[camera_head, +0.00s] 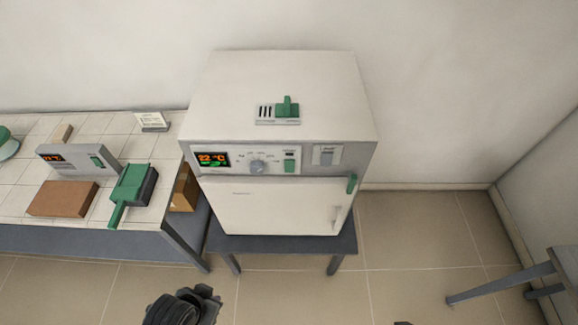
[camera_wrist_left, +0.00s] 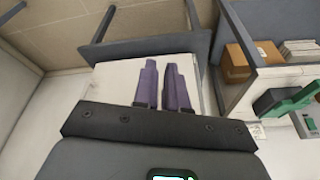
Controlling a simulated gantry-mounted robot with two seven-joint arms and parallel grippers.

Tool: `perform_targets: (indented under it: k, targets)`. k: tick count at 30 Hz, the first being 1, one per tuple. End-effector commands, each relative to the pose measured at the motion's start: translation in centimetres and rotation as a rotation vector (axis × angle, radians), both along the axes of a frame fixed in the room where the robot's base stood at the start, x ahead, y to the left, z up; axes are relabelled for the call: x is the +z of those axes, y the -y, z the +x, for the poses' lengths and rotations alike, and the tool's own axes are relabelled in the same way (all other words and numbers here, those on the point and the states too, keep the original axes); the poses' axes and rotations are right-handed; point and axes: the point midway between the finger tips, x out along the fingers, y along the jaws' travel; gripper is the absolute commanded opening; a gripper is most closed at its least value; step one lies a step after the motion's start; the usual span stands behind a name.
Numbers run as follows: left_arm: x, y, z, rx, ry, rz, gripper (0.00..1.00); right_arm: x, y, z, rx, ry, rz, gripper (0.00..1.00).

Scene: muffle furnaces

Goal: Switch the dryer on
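The dryer (camera_head: 285,205) is a white box oven on a dark low table. Its front panel has a lit display (camera_head: 213,159) reading about 22 °C, a round grey knob (camera_head: 258,166), a green switch (camera_head: 290,166) and a grey switch (camera_head: 327,155). Its door is closed, with a green tab (camera_head: 351,184) at the upper right. In the left wrist view, my left gripper (camera_wrist_left: 162,65) has its two purple fingers almost together, nothing between them, over a white surface. The head view shows a dark part of my arm at the bottom, without fingertips. My right gripper does not show.
A tiled bench (camera_head: 20,195) on the left holds a second instrument (camera_head: 80,157), a brown block (camera_head: 62,198) and a green-handled device (camera_head: 130,195). A cardboard box (camera_head: 184,190) sits beside the dryer. Another table (camera_head: 510,280) stands at lower right. Floor before the dryer is clear.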

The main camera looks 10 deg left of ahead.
Motion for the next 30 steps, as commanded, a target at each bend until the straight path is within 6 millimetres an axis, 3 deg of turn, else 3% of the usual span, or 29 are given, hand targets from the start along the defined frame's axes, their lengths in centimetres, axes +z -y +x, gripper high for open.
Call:
perform_targets:
  k: [2, 30]
  targets:
    - [0.00, 0.00, 0.00, 0.000, 0.000, 0.000, 0.00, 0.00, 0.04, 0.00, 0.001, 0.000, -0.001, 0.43]
    - [0.00, 0.00, 0.00, 0.000, 0.000, 0.000, 0.00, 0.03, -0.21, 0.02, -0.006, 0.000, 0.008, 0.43]
